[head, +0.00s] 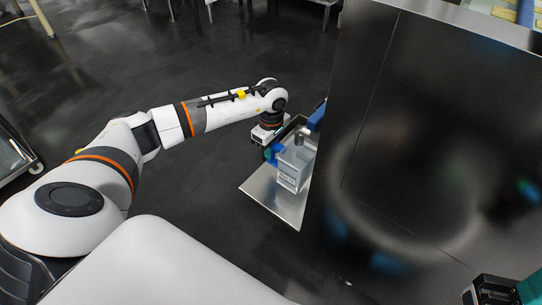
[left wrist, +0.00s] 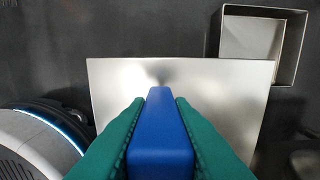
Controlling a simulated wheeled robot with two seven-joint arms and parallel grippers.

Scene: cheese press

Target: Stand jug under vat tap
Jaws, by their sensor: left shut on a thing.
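The jug (head: 290,172) is a clear, box-like vessel, seen in the head view over a steel shelf (head: 262,192) beside a large dark steel body. I cannot tell whether its base touches the shelf. My left gripper (head: 272,153) is at the jug's far left side. In the left wrist view, its green fingers (left wrist: 160,115) are shut on a blue bar (left wrist: 160,135), which appears to be the jug's handle. A blue part (head: 318,116) beside the steel body may be the tap. My right gripper (head: 515,290) is cut off at the lower right corner.
The large reflective steel body (head: 440,120) fills the right side. An open steel box (left wrist: 285,15) stands beyond the shelf plate (left wrist: 115,85) in the wrist view.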

